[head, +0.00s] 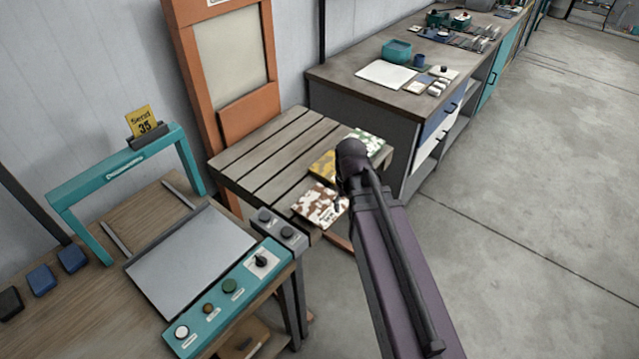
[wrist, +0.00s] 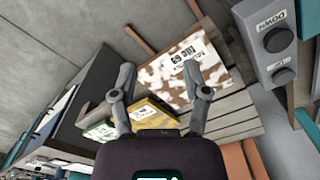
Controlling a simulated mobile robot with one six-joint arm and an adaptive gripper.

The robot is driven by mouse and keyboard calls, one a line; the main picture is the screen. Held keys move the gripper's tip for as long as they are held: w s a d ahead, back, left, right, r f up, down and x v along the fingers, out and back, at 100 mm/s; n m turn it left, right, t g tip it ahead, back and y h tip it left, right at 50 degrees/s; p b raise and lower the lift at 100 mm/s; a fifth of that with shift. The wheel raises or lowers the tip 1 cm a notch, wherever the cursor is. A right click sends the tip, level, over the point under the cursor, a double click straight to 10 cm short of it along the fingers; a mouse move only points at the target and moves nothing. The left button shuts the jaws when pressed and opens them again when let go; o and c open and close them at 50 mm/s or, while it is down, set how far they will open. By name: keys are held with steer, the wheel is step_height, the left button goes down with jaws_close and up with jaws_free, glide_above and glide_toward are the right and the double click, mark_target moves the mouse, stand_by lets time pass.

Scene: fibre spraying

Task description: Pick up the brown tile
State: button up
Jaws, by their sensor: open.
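The brown tile (head: 318,203), with a brown and white camouflage pattern, lies flat on the slatted wooden table near its front edge. In the wrist view the brown tile (wrist: 182,72) lies ahead of my gripper (wrist: 160,92), with printed text on a white label. My gripper's two fingers are spread apart with nothing between them, above the table. In the head view my arm hides most of the gripper. A yellow tile (head: 323,165) lies behind the brown one, and a green and white tile (head: 365,142) lies farther back; my arm partly covers both.
The slatted table (head: 262,150) stands before an orange frame (head: 232,60). A control panel (head: 232,290) with knobs and a grey box with two buttons (head: 277,225) stand close to the brown tile. A workbench (head: 345,75) with containers is at the back.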

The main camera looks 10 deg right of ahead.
steer(key=shift+m, duration=0.9)
steer(key=s, duration=0.1)
steer(key=s+d, duration=0.1)
steer(key=s, duration=0.1)
steer(key=s+d, duration=0.1)
steer(key=shift+s+d, duration=0.15)
steer(key=shift+s, duration=0.05)
